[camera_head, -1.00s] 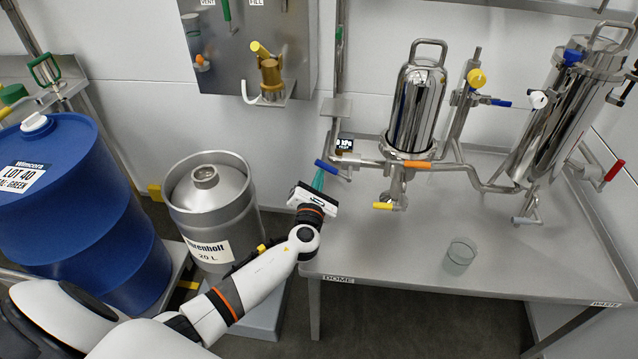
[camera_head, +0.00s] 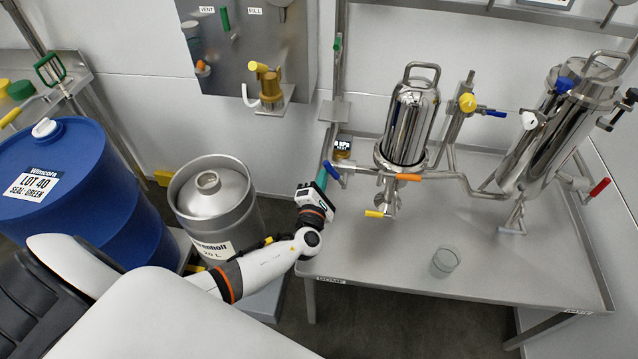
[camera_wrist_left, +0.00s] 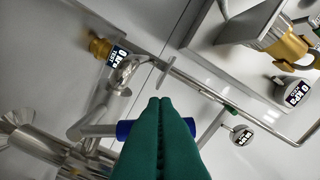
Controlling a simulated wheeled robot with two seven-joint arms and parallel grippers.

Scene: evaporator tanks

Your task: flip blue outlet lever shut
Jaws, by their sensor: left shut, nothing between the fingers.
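A blue lever (camera_head: 332,171) sits at the left end of the steel pipe, below a small pressure display (camera_head: 343,146). My left gripper (camera_head: 323,174) is at this lever, with its teal-green fingers pointing up beside it. In the left wrist view the shut green fingers (camera_wrist_left: 160,135) hold nothing. The blue lever (camera_wrist_left: 124,130) shows behind them, and the fingers hide its middle. I cannot tell whether they touch it. My right gripper is not in view.
An orange lever (camera_head: 407,177) and a yellow lever (camera_head: 374,213) are right of the blue one. Another blue lever (camera_head: 495,113) is farther right. A steel keg (camera_head: 215,205) stands left of the table (camera_head: 380,255). A glass beaker (camera_head: 445,262) stands on the table.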

